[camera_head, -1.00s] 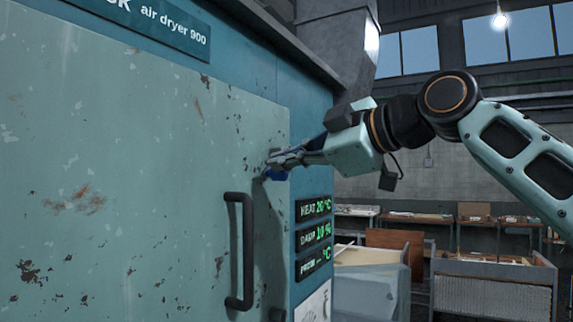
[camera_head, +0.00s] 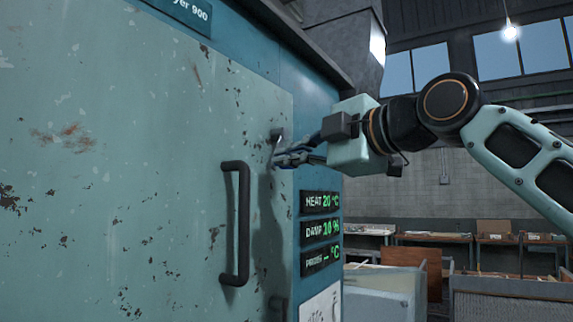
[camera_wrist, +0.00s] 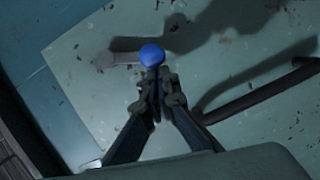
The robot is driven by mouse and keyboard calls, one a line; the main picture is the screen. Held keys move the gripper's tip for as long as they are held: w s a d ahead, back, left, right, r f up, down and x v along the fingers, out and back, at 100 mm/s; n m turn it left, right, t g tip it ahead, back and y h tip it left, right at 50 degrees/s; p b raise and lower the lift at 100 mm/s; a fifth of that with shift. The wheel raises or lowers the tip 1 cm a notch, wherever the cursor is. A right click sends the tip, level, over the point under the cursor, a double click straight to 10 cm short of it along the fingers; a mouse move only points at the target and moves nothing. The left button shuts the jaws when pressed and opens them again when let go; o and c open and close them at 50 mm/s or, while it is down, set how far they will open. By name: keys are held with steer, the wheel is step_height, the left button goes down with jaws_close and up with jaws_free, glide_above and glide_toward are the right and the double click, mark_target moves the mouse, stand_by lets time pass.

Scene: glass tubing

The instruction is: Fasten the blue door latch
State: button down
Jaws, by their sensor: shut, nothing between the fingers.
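In the wrist view the latch shows as a round blue knob (camera_wrist: 152,54) with a grey bar (camera_wrist: 118,58) reaching to the left, lying over the pale green door (camera_wrist: 95,95). My gripper (camera_wrist: 156,78) is shut and empty, its fingertips right by the knob; I cannot tell whether they touch it. In the head view my gripper (camera_head: 282,158) is close to the right edge of the door, above and right of the door handle. A small dark grey piece (camera_head: 277,135) shows just above the fingertips there. The blue knob is not clearly seen in that view.
The black door handle (camera_head: 236,223) stands out from the door, below and left of my gripper. A display panel (camera_head: 320,229) is on the dryer's teal side frame. Wooden benches (camera_head: 434,238) stand farther back at the right.

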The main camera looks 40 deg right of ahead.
steer(key=d+f+n+b, duration=0.1)
steer(key=d+n+t+b, duration=0.1)
steer(key=n, duration=0.1)
steer(key=shift+w+f, duration=0.35)
steer(key=shift+w, duration=0.05)
steer(key=shift+w+d+f, duration=0.1)
steer(key=shift+w+d, duration=0.05)
steer(key=shift+d, duration=0.3)
steer(key=shift+f, duration=0.1)
steer(key=s+a+b, duration=0.2)
steer(key=s+b, duration=0.1)
steer(key=s, duration=0.8)
steer(key=shift+s+a+f+b, duration=0.15)
steer(key=shift+a+f+b, duration=0.2)
steer(key=shift+f+b, duration=0.1)
